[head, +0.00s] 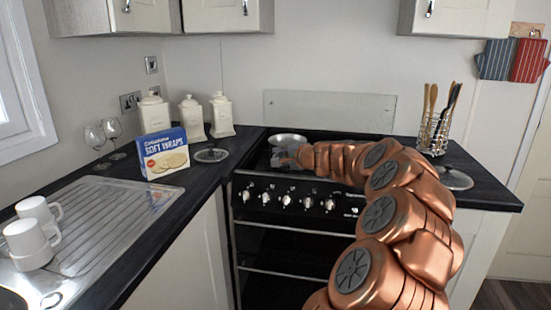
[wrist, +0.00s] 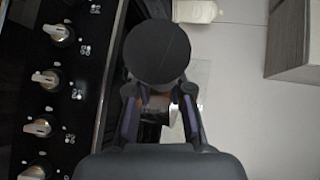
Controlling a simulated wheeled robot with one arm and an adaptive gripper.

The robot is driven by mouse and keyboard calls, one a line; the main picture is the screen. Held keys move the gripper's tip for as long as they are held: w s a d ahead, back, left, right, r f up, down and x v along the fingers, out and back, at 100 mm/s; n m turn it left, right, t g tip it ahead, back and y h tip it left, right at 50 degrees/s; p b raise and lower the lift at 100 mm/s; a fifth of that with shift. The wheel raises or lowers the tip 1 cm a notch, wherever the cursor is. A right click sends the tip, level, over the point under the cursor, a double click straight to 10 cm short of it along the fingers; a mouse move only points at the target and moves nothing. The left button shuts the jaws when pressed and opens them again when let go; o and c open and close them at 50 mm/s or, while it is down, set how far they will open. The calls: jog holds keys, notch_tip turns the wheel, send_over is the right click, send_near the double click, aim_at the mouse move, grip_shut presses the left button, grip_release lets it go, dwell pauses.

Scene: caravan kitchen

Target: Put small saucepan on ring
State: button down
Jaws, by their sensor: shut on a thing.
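The small saucepan (head: 288,138) shows in the head view as a silver round rim at the left part of the black hob (head: 262,152). My gripper (head: 284,158), grey at the end of my copper arm, is at the near side of the pan and shut on it. Whether the pan touches the hob cannot be told. The rings are not clearly visible; my arm covers much of the hob. In the wrist view, a black round shape sits beyond my gripper's fingertips (wrist: 160,97), with a bright metallic patch between the fingers. The pan's handle is not clearly visible.
Cooker knobs (head: 306,202) line the cooker's front. Another lid (head: 455,178) and a utensil rack (head: 433,134) stand right of the hob.

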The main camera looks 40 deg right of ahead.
jog(key=shift+w+d+f, duration=0.6)
jog(key=shift+w+f, duration=0.1)
jog(key=shift+w, duration=0.4)
jog(key=shift+w+d+f, duration=0.6)
jog(key=shift+w+f, duration=0.05)
jog(key=shift+w, duration=0.5)
jog(key=shift+w+d+f, duration=0.6)
jog(key=shift+w+f, duration=0.1)
jog(key=shift+w, duration=0.4)
jog(key=shift+f, duration=0.15)
jog(key=c, duration=1.1)
grip_release()
jog(key=shift+o, duration=0.2)
jog(key=shift+p, duration=0.3)
jog(key=v, duration=1.2)
jog(key=shift+b, duration=0.35)
jog(key=shift+a, duration=0.15)
